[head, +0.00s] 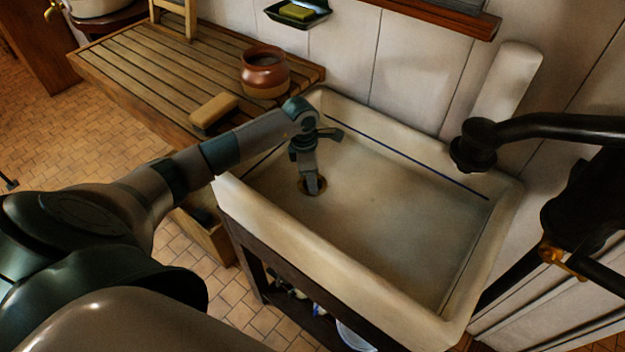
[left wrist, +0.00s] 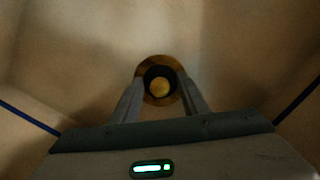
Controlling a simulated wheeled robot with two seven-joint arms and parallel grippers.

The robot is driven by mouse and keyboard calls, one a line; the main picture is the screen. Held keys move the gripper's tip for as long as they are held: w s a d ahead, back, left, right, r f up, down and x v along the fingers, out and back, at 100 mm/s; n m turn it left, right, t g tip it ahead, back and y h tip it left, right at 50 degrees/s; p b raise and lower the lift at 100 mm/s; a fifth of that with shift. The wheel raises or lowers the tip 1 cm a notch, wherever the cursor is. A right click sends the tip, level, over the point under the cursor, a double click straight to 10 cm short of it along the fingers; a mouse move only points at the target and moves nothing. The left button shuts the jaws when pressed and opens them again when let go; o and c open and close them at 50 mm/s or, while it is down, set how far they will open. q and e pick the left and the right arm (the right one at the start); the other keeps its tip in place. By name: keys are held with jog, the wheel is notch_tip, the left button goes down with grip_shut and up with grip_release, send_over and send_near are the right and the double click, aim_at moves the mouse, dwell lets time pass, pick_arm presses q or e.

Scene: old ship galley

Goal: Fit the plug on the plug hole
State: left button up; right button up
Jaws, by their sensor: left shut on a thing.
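The plug (left wrist: 160,87) shows in the left wrist view as a dark round piece with a brass-yellow middle, between my fingertips. The plug hole (left wrist: 142,74) is a brass ring in the sink floor, seen around and behind the plug; it also shows in the head view (head: 303,187), partly covered by my fingers. My left gripper (head: 314,190) reaches down into the sink and is shut on the plug, right over the hole. In the left wrist view, the left gripper (left wrist: 162,92) lines up with the ring. I cannot tell whether the plug is seated. My right gripper is not in view.
The pale sink (head: 410,225) has raised walls around my left gripper. A black tap (head: 480,140) overhangs its right back corner. A slatted wooden board (head: 150,70) on the left bears a brown pot (head: 264,70) and a wooden block (head: 213,110). The sink floor's right part is clear.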

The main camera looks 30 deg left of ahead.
pick_arm(q)
jog(key=o, duration=1.2)
jog(key=shift+a+r, duration=0.1)
jog(key=shift+r, duration=0.35)
jog(key=shift+s+a+r+b, duration=0.25)
jog(key=shift+r+b, duration=0.6)
jog(key=shift+r, duration=1.9)
jog(key=shift+s+a+r+b, duration=0.25)
jog(key=shift+r+b, duration=0.65)
jog(key=shift+r, duration=1.8)
jog(key=shift+s+a+r+b, duration=0.2)
jog(key=shift+r+b, duration=0.65)
jog(key=shift+r, duration=1.9)
jog(key=shift+f, duration=0.1)
